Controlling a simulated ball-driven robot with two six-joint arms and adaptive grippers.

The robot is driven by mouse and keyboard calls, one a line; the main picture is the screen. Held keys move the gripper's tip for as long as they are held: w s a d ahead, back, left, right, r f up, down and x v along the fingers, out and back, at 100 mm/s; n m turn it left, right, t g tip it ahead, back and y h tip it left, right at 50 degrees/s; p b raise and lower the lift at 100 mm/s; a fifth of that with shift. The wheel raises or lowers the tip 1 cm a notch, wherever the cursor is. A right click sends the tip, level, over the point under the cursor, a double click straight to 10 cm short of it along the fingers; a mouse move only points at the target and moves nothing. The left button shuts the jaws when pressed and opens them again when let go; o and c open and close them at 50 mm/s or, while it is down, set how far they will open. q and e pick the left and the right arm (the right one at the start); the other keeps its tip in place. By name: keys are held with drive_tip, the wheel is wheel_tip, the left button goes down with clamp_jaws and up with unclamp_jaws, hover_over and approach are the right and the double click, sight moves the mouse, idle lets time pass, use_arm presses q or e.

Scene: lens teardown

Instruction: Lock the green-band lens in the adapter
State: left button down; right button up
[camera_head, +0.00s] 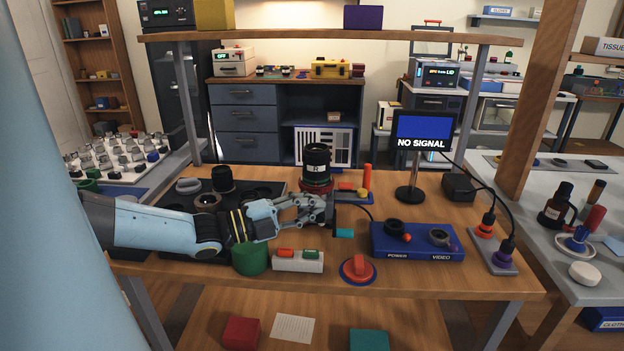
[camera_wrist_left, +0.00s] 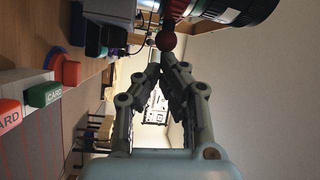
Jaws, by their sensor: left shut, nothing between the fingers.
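The lens (camera_head: 317,158) is a black barrel standing upright on a red ring-shaped base (camera_head: 316,186) at the middle of the bench. Its green band shows in the left wrist view, where the lens (camera_wrist_left: 243,10) fills the top edge. My left gripper (camera_head: 331,208) is in front of the base. The left wrist view shows its fingertips (camera_wrist_left: 156,63) together with nothing between them. My right gripper is out of view.
An orange post (camera_head: 367,176) stands right of the lens. A blue POWER/VIDEO box (camera_head: 417,243), a red knob (camera_head: 358,268), a card holder (camera_head: 298,262) and a green cup (camera_head: 250,259) sit nearby. The monitor (camera_head: 423,132) reads NO SIGNAL. A dark tray (camera_head: 262,189) lies behind my arm.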

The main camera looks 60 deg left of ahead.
use_arm(q)
drive_tip(key=shift+s+a+m+g+h+b, duration=0.25)
drive_tip(key=shift+m+h, duration=0.1)
drive_tip(key=shift+h, duration=0.3)
drive_tip(key=shift+s+a+m+g+h+b, duration=0.15)
drive_tip(key=shift+s+a+m+h, duration=0.15)
drive_tip(key=shift+h, duration=0.35)
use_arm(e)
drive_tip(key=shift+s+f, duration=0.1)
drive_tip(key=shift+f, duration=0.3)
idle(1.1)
use_arm(q)
drive_tip(key=shift+s+a, duration=0.3)
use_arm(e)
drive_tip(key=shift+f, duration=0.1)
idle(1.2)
use_arm(q)
drive_tip(key=shift+w+d, duration=0.1)
